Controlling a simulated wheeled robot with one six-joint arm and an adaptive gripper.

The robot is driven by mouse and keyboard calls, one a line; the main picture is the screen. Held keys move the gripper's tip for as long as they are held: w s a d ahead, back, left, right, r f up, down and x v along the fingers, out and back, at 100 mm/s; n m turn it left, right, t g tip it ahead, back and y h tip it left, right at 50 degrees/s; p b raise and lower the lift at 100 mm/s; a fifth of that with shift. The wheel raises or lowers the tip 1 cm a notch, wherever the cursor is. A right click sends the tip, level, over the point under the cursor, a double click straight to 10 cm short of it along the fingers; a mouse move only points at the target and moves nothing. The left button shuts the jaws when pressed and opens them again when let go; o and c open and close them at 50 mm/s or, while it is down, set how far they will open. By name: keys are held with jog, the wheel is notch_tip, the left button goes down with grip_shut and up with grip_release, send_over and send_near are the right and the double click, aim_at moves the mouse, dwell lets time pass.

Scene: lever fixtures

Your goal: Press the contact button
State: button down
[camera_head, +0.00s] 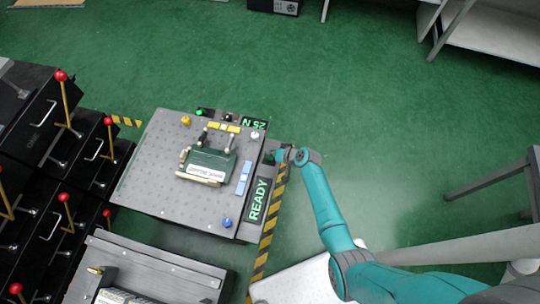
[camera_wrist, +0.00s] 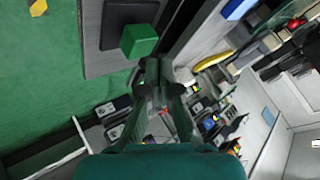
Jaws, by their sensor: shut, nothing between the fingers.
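A green block (camera_wrist: 139,41), which looks like the contact button, stands on a dark plate at the edge of the grey fixture table in the wrist view. My gripper (camera_wrist: 153,70) is shut and empty, its tips just below the block in that picture. I cannot tell whether they touch it. In the head view my gripper (camera_head: 277,156) is at the right edge of the fixture table (camera_head: 150,190), beside the READY display (camera_head: 258,200). It partly hides the button there.
A green lever fixture (camera_head: 208,163) stands mid-table, with blue, yellow and green knobs and bars around it. Black cabinets with red-knobbed levers (camera_head: 62,76) stand at left. A striped yellow-black strip (camera_head: 267,238) runs along the table's right side. Green floor beyond it is open.

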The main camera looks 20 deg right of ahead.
jog(key=shift+f, duration=0.15)
jog(key=shift+f, duration=0.25)
jog(key=shift+f, duration=0.5)
dwell(1.1)
jog(key=shift+r, duration=0.1)
dwell(0.3)
jog(key=shift+r, duration=0.8)
jog(key=shift+r, duration=2.5)
